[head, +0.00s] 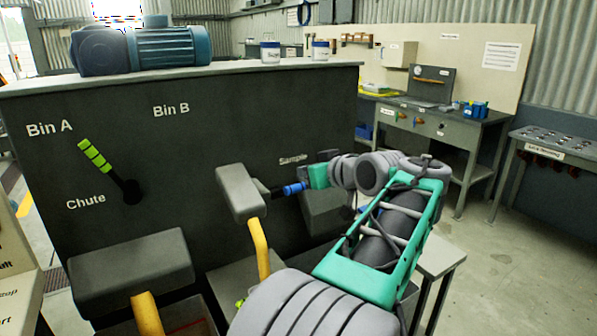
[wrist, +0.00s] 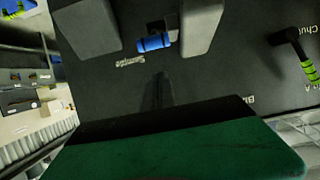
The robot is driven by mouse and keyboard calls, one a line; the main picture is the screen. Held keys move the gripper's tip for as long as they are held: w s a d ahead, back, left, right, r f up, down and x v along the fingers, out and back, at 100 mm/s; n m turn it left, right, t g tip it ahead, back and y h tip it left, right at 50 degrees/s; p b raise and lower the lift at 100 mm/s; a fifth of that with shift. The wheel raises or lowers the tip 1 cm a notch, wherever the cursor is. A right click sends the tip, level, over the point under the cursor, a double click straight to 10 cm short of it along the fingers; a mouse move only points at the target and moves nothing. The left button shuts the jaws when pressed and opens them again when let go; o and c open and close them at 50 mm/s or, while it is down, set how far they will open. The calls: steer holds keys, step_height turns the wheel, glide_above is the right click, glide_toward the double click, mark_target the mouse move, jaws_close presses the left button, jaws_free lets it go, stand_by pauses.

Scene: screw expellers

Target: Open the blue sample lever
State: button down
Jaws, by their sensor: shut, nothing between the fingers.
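The blue sample lever (head: 294,188) is on the dark front panel of the machine, below the "Sample" label, close to my gripper's end. In the wrist view, the lever's blue grip (wrist: 154,43) lies roughly level, with a dark stem, between two grey spouts. My gripper shows as a green body with dark fingers (wrist: 159,85) pointing toward the panel just short of the lever in the picture. The fingers are shut and empty. In the head view, my gripper (head: 309,182) is right of the lever and small. I cannot tell whether it touches the lever.
A grey spout (head: 240,192) with a yellow outlet stands left of the lever. Another spout (head: 130,272) is lower left. The green-banded chute lever (head: 97,157) is farther left. A motor (head: 145,48) and white jars (head: 270,52) sit on top. The floor at right is clear.

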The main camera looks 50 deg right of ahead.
steer(key=v, duration=0.3)
steer(key=shift+s+a+f, duration=0.15)
steer(key=shift+s+f, duration=0.05)
steer(key=shift+s, duration=0.2)
steer(key=w+a+f+n+g+y+p, duration=0.1)
steer(key=w+a+f+g+y+p, duration=0.2)
steer(key=w+a, duration=0.95)
steer(key=w+a+f+n+g+y+p, duration=0.15)
steer(key=a+f+p, duration=0.3)
steer(key=a, duration=0.75)
steer(key=s+a+f+g+p, duration=0.1)
steer(key=s+a+f, duration=0.1)
steer(key=s+a, duration=0.2)
steer(key=s+a+f+n+g+p, duration=0.1)
steer(key=s+a+f+g, duration=0.1)
steer(key=a, duration=0.5)
steer(key=s+a+f+g+p, duration=0.2)
steer(key=s+a+f, duration=0.2)
steer(key=s+a, duration=0.1)
steer(key=shift+s+a+n+y, duration=0.3)
steer(key=shift+a+n+y, duration=0.05)
steer(key=shift+a, duration=0.5)
